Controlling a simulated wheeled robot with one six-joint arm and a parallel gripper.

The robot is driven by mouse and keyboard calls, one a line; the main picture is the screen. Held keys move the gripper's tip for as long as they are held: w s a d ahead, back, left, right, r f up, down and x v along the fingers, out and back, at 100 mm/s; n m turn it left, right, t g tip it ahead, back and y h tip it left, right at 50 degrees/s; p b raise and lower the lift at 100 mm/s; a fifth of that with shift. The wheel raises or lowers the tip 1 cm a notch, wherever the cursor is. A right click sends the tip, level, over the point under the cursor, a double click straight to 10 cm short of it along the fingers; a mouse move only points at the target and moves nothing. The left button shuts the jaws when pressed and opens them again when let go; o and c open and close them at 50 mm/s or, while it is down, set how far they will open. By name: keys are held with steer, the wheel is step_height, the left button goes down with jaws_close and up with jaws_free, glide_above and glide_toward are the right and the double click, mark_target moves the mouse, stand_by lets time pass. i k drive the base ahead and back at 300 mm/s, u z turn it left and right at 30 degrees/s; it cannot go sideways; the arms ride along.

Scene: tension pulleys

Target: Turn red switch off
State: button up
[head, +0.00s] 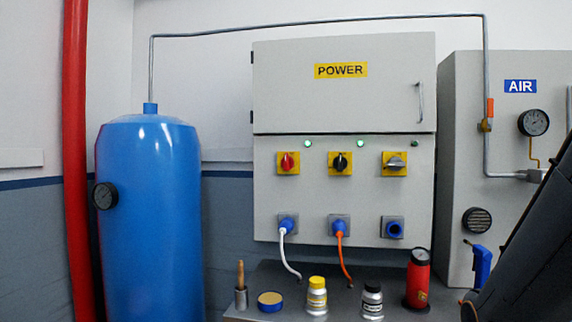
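The red switch (288,162) is a rotary knob on a yellow square plate, at the left of a row on the grey power cabinet. Its handle looks roughly upright. A green lamp (307,143) near its upper right is lit. To its right, a black switch (340,162) also looks roughly upright, with another lit green lamp (360,143). The grey switch (395,163) at the right looks turned sideways, and the lamp (414,143) near it looks dark. My gripper is not in view; a dark arm link of mine shows at the lower right, apart from the switches.
Below the switches, blue plugs with a white cable (290,256) and an orange cable (343,257) stick out. Several containers, including a red bottle (418,279), stand on the bench (262,279). A blue tank (150,220) stands left. The space before the switches looks clear.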

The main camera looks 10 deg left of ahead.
mark_target(287, 163)
steer(key=k, duration=0.6)
steer(key=u, duration=0.7)
steer(key=i, duration=1.25)
steer(key=z, duration=0.1)
